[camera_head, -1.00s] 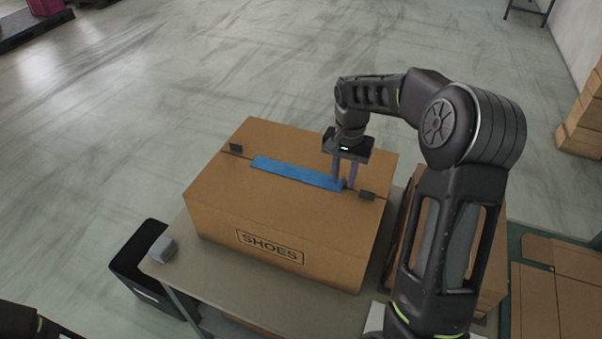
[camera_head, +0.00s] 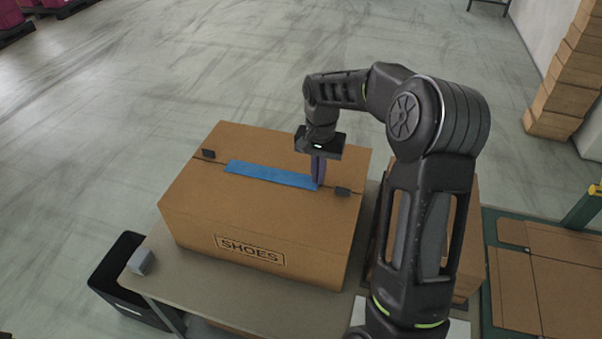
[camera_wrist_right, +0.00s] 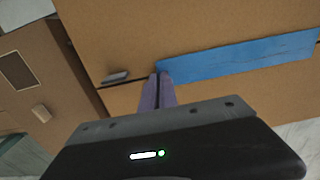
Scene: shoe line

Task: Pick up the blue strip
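The blue strip (camera_head: 268,175) lies flat along the top seam of the brown box marked SHOES (camera_head: 245,219). It also shows in the right wrist view (camera_wrist_right: 240,60). My right gripper (camera_head: 318,184) points down at the strip's right end. Its purple fingers are close together, and in the right wrist view the fingertips (camera_wrist_right: 157,76) meet at that end of the strip. They look shut on the strip's end, which they partly hide. My left gripper is out of view.
The box stands on a table (camera_head: 225,288). A small grey block (camera_head: 141,261) sits at the table's left corner, above a black bin (camera_head: 122,272). Dark clips (camera_head: 208,154) lie on the seam. Another box stands right of the SHOES box, partly behind my arm.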

